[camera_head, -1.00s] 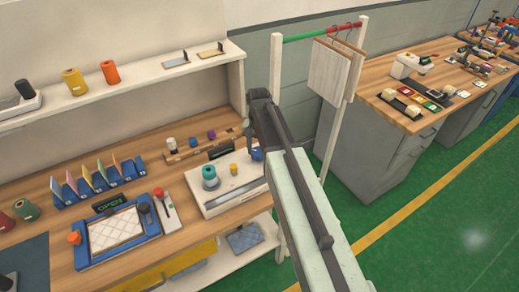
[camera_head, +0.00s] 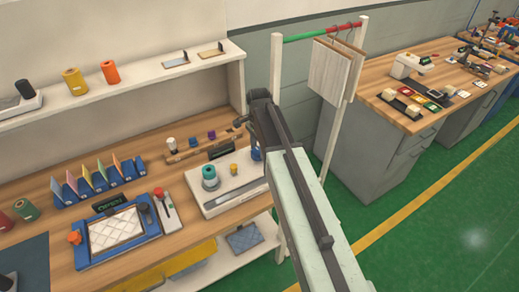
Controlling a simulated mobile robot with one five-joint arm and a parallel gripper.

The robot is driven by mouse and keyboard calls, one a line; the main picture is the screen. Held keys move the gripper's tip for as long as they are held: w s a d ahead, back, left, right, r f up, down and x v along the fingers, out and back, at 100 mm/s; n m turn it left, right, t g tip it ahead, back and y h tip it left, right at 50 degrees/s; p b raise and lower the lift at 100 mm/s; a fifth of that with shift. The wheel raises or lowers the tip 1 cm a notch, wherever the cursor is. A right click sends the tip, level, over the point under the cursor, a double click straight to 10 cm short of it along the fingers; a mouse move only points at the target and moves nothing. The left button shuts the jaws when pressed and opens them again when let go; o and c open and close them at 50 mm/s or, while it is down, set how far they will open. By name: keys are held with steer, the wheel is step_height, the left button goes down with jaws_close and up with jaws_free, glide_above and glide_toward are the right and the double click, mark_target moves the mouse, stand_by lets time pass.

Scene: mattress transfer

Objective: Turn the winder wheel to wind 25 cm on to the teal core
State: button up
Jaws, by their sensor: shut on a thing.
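The white winder (camera_head: 222,198) sits on the wooden bench, left of my arm. The teal core (camera_head: 209,177) stands upright on it, with a small yellow piece (camera_head: 234,169) to its right. The blue winder wheel (camera_head: 256,153) is at the winder's right end, mostly hidden behind my arm. My gripper (camera_head: 240,122) is a small dark shape at the arm's end, just above the wheel. It is shut on part of the wheel, but the fingertips and the contact are too small and covered to make out.
A rack of small spools (camera_head: 192,143) stands behind the winder. A blue-framed tray (camera_head: 117,232) with a quilted pad lies to the left. A white post (camera_head: 275,80) of the hanging rail rises close behind my arm. Green floor is free on the right.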

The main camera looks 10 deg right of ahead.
mark_target(258, 151)
steer(key=shift+w+m, duration=0.15)
steer(key=shift+m, duration=0.15)
stand_by(0.4)
steer(key=o, duration=1.4)
steer(key=shift+c, duration=0.2)
step_height(258, 151, up, 8)
steer(key=p, duration=0.8)
steer(key=shift+f, duration=0.1)
